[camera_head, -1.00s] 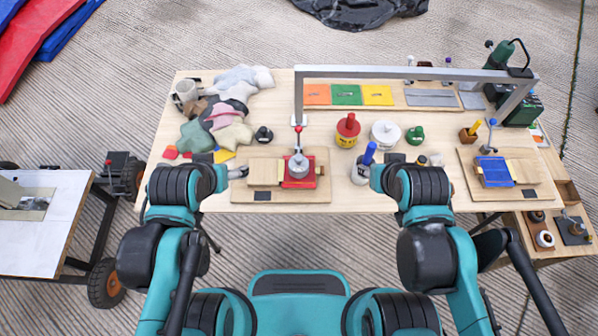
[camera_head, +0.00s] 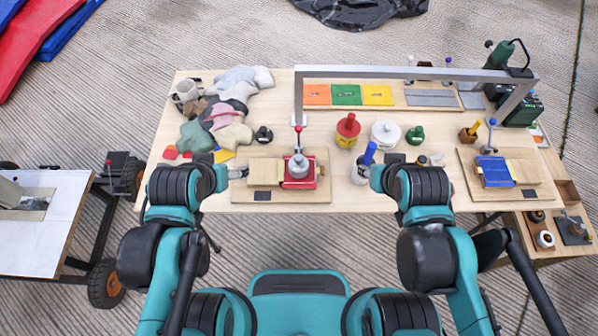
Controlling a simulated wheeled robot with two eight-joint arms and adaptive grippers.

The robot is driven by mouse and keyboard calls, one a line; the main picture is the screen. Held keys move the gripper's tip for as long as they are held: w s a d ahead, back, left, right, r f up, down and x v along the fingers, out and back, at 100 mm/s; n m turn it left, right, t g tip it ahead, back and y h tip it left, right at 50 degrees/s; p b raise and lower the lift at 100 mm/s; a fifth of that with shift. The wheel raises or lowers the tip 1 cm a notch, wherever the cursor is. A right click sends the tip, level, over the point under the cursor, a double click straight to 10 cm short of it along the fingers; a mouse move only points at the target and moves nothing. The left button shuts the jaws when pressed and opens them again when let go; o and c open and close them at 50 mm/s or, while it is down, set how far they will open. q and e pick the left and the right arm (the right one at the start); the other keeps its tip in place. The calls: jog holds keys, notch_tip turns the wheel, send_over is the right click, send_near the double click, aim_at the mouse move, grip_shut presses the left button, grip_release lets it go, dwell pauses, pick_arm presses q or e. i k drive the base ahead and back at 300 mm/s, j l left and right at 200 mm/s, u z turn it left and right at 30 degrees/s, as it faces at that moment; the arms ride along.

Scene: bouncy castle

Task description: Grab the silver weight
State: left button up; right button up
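The silver weight (camera_head: 299,167) is a small round grey piece with a knob on top. It sits on a red plate (camera_head: 309,181) on a wooden fixture board (camera_head: 228,193), left of the table's middle. My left arm reaches to the left end of this board. A grey tip, likely of my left gripper (camera_head: 238,172), shows to the left of the weight, apart from it. Its fingers are too small and covered to read. My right arm ends at the table's front edge, right of the weight, and its forearm hides the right gripper.
A grey metal frame (camera_head: 415,74) arches over the table (camera_head: 345,195). A white bottle with a blue top (camera_head: 364,166), a red-yellow pot (camera_head: 347,131) and a white pot (camera_head: 385,133) stand right of the weight. Stuffed shapes (camera_head: 225,118) lie at left. A blue-plated fixture (camera_head: 495,172) is at right.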

aim_at(298, 166)
jog(key=u, duration=0.55)
jog(key=k+l+u, duration=0.1)
jog(key=l+u, duration=0.3)
jog(key=k+l+u, duration=0.2)
jog(key=l+u, duration=0.2)
jog(key=k+l+u, duration=0.2)
jog(key=u, duration=0.2)
jog(key=k+l, duration=0.3)
jog(key=l, duration=0.1)
